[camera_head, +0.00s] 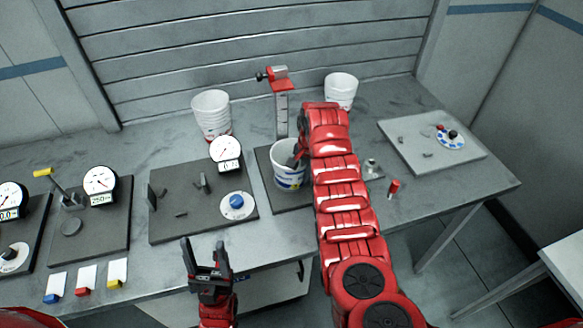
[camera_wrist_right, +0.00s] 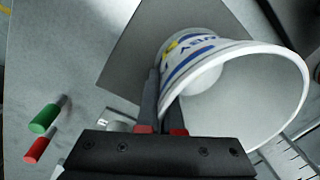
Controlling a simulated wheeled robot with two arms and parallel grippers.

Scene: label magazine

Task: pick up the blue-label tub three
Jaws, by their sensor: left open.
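A white tub with a blue and yellow label (camera_head: 287,179) is over the dark plate (camera_head: 263,160) in the middle of the table. In the right wrist view the tub (camera_wrist_right: 240,85) looks tilted, its open mouth to the right. My right gripper (camera_head: 299,154) is at the tub's rim; in the wrist view its fingers (camera_wrist_right: 163,110) are close together with the tub's wall between them. I cannot tell whether the tub touches the plate. My left gripper (camera_head: 208,262) is open and empty near the front edge.
White tubs stand at the back left (camera_head: 211,115) and back right (camera_head: 340,91). A red-topped post (camera_head: 281,105) stands behind the held tub. A gauge (camera_head: 226,152) and blue knob (camera_head: 236,203) are to the left. A red cylinder (camera_head: 393,188) and grey board (camera_head: 415,155) are to the right.

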